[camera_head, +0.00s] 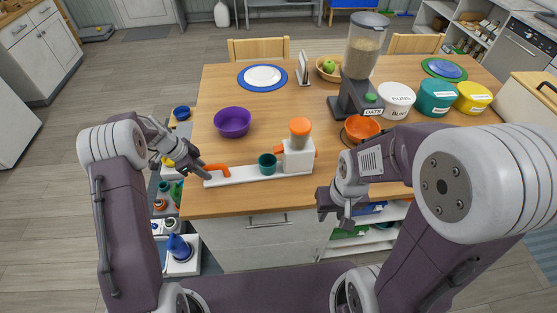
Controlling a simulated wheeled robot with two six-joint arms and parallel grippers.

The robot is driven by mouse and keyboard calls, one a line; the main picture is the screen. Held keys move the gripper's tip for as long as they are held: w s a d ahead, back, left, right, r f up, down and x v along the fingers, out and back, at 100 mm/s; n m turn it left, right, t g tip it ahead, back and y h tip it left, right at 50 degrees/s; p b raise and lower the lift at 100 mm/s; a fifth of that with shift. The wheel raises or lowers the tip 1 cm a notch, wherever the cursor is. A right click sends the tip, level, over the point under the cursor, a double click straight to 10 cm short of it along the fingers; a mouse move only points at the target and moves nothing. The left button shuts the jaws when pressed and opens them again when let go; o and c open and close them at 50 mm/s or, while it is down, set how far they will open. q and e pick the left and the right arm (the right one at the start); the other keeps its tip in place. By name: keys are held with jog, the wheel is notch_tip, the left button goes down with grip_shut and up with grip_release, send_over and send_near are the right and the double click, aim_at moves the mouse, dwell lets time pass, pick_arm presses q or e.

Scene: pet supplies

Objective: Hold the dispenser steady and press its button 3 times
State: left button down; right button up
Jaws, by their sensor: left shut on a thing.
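A white dispenser (298,159) with an orange-topped container (300,127) stands near the table's front edge. Its long white base reaches left to an orange handle (217,168). A teal cup (267,163) sits on the base beside the upright body. An orange part (316,153) shows at the body's right side; I cannot tell if it is a button. My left gripper (204,171) is shut on the orange handle at the base's left end. My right gripper (336,214) appears open and empty, in front of the table edge, right of and nearer than the dispenser.
A tall grey oats dispenser (362,60) with a green knob (371,98) stands behind, with an orange bowl (361,128) at its front. Labelled tubs (436,97) stand at right. A purple bowl (232,122) is behind the handle. The table (235,198) is bare in front.

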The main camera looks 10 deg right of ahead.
jog(key=c, duration=0.4)
jog(key=shift+s+n, duration=0.1)
jog(key=shift+n, duration=0.2)
grip_shut()
jog(key=w+r+n+t+y, duration=0.1)
jog(key=w+r+n+y, duration=0.25)
jog(key=w, duration=0.55)
jog(key=w+r+n+y, duration=0.2)
jog(key=w+r, duration=0.3)
jog(key=w, duration=0.4)
jog(key=w+d+f+m+t, duration=0.1)
jog(key=w+d+f+m, duration=0.1)
jog(key=d, duration=0.5)
jog(key=w+d+f+m+t, duration=0.1)
jog(key=w+d+f+m, duration=0.1)
jog(key=d, duration=0.5)
jog(key=shift+w+f, duration=0.3)
jog(key=shift+f, duration=0.25)
